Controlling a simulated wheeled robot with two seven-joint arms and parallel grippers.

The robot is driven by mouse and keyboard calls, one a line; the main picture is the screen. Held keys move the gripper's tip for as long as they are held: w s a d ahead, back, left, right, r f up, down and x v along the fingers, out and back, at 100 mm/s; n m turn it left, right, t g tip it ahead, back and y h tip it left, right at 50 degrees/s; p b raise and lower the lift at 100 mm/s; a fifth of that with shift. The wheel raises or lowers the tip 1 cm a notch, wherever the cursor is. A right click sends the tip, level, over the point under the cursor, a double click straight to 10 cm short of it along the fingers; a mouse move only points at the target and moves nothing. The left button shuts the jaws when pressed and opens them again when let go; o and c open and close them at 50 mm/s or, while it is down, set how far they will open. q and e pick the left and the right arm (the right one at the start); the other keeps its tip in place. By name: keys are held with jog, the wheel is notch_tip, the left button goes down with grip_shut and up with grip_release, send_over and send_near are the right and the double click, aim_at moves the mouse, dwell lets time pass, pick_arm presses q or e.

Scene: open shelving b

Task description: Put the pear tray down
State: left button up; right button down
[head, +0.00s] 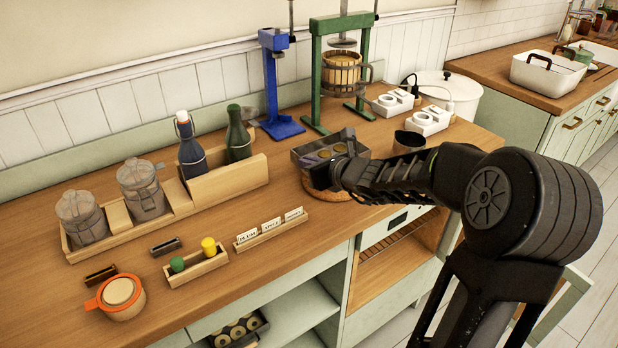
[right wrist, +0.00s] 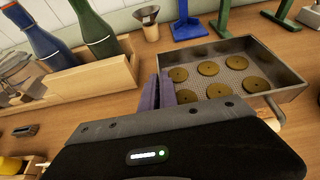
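The pear tray (head: 308,148) is a grey metal tray with a perforated bottom, holding several flat brown round slices. It also shows in the right wrist view (right wrist: 284,62), roughly level. My right gripper (head: 322,158) is at the tray's near left side. In the right wrist view its purple fingers (right wrist: 177,92) are close together at the tray's left wall and look shut on it. Below the tray is a round wooden board (head: 326,192), mostly hidden by the tray and my arm. I cannot tell whether the tray touches it. My left gripper is not in view.
A green press (head: 316,85) and a blue stand (head: 270,90) are behind the tray. White devices (head: 428,120) and a dark cup (head: 408,142) are right. A bottle rack (head: 232,180) and card holder (head: 270,230) are left. The counter's front left is partly clear.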

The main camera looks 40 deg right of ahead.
jog(key=shift+f+b, duration=0.5)
jog(key=shift+f, duration=1.35)
jog(key=shift+f+b, duration=0.2)
jog(key=shift+b, duration=0.1)
jog(key=c, duration=1.6)
grip_release()
jog(key=shift+r, duration=0.1)
jog(key=shift+c, duration=0.2)
jog(key=shift+r, duration=0.1)
